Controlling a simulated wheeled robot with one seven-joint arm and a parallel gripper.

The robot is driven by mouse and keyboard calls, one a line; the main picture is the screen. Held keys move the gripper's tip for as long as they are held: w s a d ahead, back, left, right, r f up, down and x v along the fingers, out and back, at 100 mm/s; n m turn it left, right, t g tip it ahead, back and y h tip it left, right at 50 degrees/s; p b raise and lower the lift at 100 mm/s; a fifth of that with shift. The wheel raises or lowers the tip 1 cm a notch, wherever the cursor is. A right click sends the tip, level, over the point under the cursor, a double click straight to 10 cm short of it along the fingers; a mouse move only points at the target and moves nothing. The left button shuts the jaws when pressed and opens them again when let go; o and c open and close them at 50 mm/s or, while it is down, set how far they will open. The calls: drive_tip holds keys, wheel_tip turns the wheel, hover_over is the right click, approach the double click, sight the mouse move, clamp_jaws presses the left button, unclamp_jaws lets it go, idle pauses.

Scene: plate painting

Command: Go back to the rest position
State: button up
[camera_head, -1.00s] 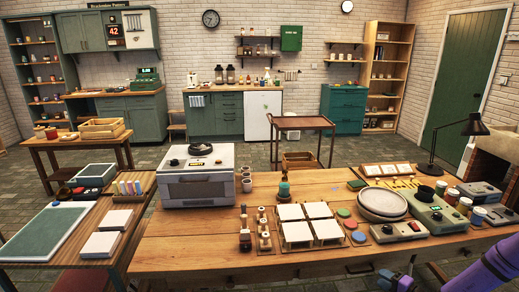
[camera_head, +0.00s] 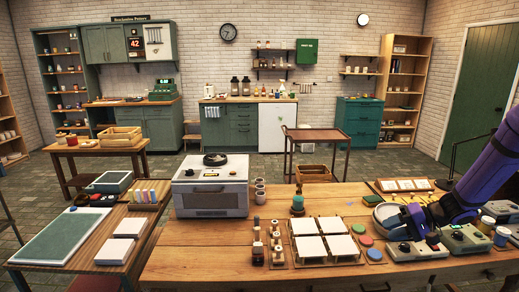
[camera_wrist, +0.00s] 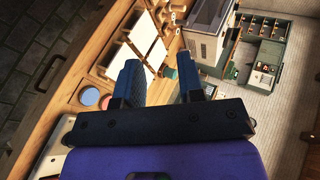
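My gripper (camera_wrist: 158,80) is open, with its two dark fingers apart and nothing between them in the wrist view. In the head view my gripper (camera_head: 398,221) is at the end of my purple arm, which comes in from the right edge. It is at the right part of the wooden worktable (camera_head: 200,254), in front of the round grey wheel, which it partly hides. I cannot tell its exact height above the table.
White tiles (camera_head: 342,246) on stands and coloured discs (camera_head: 365,240) lie left of my gripper. A control box (camera_head: 466,240) stands to its right. A white oven (camera_head: 211,190) stands at the table's left. The table's front left is clear.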

drive_tip(key=s+a+r+n+g+h, duration=0.1)
drive_tip(key=s+a+r+h, duration=0.15)
drive_tip(key=r, duration=0.35)
drive_tip(key=s+a+r+n+g+h, duration=0.1)
drive_tip(key=s+a+r, duration=0.2)
drive_tip(key=r, duration=0.2)
drive_tip(key=s+a+r+t+h, duration=0.1)
drive_tip(key=s+r+h, duration=0.1)
drive_tip(key=s+r, duration=0.3)
drive_tip(key=s+a+r+t+h, duration=0.1)
drive_tip(key=s+r+h, duration=0.2)
drive_tip(key=s+r, duration=0.3)
drive_tip(key=s+a+r+n+t+h, duration=0.1)
drive_tip(key=s+r, duration=0.4)
drive_tip(key=s, duration=0.8)
drive_tip(key=shift+s+r+t+h, duration=0.4)
drive_tip(key=shift+t+h, duration=0.1)
drive_tip(key=shift+h, duration=0.25)
drive_tip(key=shift+a, duration=0.1)
